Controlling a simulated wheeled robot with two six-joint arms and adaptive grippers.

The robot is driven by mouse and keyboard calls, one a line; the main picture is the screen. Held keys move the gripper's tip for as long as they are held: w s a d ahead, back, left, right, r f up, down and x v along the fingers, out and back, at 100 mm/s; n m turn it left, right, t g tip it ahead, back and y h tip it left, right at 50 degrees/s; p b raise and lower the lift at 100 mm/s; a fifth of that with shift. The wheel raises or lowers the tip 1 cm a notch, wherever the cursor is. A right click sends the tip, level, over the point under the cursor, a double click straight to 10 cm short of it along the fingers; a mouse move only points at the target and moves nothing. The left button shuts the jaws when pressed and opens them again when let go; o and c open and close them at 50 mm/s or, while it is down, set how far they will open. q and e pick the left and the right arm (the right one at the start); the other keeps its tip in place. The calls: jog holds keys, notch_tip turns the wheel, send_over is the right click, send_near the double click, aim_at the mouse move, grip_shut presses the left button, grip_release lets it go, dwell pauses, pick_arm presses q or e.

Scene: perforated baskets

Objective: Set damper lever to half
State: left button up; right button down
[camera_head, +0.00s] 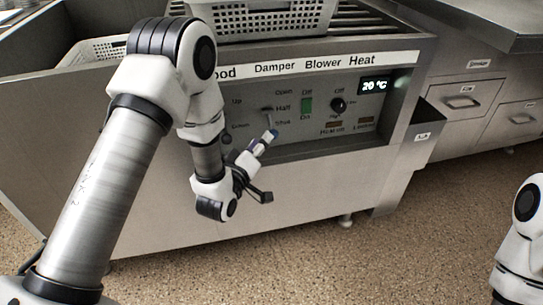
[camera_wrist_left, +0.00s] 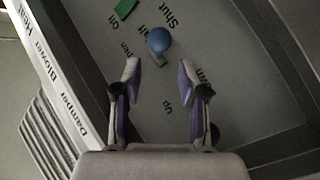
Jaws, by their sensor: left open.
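The damper lever has a blue round knob (camera_head: 274,132) and stands out from the front panel under the Damper label. Open, Half and Shut are printed from top to bottom beside it. My left gripper (camera_head: 264,144) is in front of the panel, close to the knob. In the left wrist view its open, empty fingers (camera_wrist_left: 160,77) are spread, with the knob just beyond and between their tips. My right gripper is out of view.
A green blower switch (camera_head: 307,105), a black heat knob (camera_head: 338,106) and a 20 °C display (camera_head: 375,85) sit right of the lever. A perforated basket (camera_head: 265,18) rests on top. A grey side box (camera_head: 415,134) projects at the right. My right arm shows at the right edge.

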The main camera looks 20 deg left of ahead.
aim_at(271, 125)
pick_arm(q)
jog(key=w+b, duration=0.1)
jog(key=w, duration=0.6)
jog(key=shift+d+b, duration=0.1)
jog(key=shift+b, duration=0.2)
jog(key=shift+w, duration=0.4)
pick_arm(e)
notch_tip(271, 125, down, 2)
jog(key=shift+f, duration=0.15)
pick_arm(q)
jog(key=shift+c, duration=0.4)
grip_shut()
